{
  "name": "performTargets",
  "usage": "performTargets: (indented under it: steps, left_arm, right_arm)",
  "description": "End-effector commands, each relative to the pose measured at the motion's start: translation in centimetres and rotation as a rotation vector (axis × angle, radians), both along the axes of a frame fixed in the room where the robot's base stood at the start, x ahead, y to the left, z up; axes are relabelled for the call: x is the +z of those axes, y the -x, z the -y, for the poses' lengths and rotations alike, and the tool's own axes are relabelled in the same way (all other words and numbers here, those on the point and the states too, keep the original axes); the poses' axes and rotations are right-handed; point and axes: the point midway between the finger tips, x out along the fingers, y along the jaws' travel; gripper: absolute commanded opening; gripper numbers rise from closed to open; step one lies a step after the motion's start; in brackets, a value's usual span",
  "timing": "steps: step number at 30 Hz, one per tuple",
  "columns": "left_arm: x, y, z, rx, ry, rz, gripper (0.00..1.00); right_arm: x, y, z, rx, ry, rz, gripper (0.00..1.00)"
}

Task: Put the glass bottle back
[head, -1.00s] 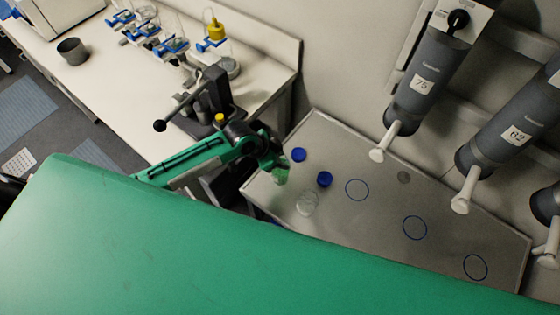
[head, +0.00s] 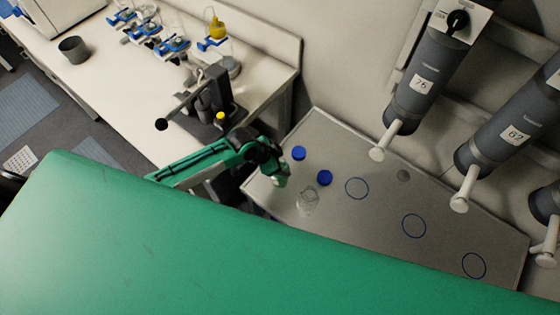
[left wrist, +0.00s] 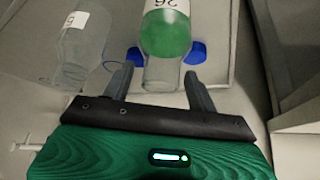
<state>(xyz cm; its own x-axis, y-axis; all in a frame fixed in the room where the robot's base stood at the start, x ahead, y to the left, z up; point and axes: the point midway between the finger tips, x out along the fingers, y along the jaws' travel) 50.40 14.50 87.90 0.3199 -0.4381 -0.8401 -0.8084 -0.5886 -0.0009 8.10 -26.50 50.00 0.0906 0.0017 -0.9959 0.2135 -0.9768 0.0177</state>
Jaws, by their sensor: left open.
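A glass bottle with green contents and a white label (left wrist: 166,35) is between the open fingers of my left gripper (left wrist: 160,82) in the left wrist view. A gap shows beside the fingers. In the head view this bottle (head: 281,182) is small and partly covered by my left gripper (head: 276,170), at the left end of the grey surface (head: 335,140). A second, clear bottle (head: 307,200) is to its right; it also shows at the left of the left wrist view (left wrist: 80,48). My right gripper is not in view.
Two blue round caps (head: 298,153) (head: 324,178) lie near the bottles. Blue ring marks (head: 357,188) lie on the open grey surface to the right. Grey cylinders with white handles (head: 413,92) hang above it. A white bench (head: 110,85) with lab ware is at the left.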

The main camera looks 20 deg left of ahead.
Motion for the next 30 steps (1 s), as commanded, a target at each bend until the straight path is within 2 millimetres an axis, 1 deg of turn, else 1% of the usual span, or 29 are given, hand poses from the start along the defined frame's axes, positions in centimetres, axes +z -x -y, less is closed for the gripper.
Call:
performTargets:
  steps: [5, 8, 11, 18, 21, 25, 30]
  left_arm:
    - [0.6, 0.1, -0.3, 0.000, -0.001, 0.001, 0.58]
    - [1.6, 0.5, -0.9, -0.001, -0.001, 0.003, 0.58]
    - [3.0, 1.1, -1.6, -0.002, -0.002, 0.003, 0.58]
    - [7.0, 2.6, -3.7, -0.001, -0.002, 0.003, 0.58]
    - [8.3, 3.2, -4.4, -0.001, -0.002, 0.001, 0.58]
    - [9.6, 3.6, -5.0, 0.000, 0.000, 0.002, 0.58]
    - [10.3, 3.9, -5.2, -0.001, 0.000, -0.001, 0.58]
  right_arm:
    - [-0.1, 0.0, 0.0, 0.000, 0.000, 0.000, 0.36]
    - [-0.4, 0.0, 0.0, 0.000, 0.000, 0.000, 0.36]
    - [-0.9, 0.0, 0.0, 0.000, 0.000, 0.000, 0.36]
    - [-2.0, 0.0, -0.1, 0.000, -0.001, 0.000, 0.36]
    - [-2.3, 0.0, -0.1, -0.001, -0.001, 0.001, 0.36]
    - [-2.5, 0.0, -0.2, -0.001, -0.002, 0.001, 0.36]
    - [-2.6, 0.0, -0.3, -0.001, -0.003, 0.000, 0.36]
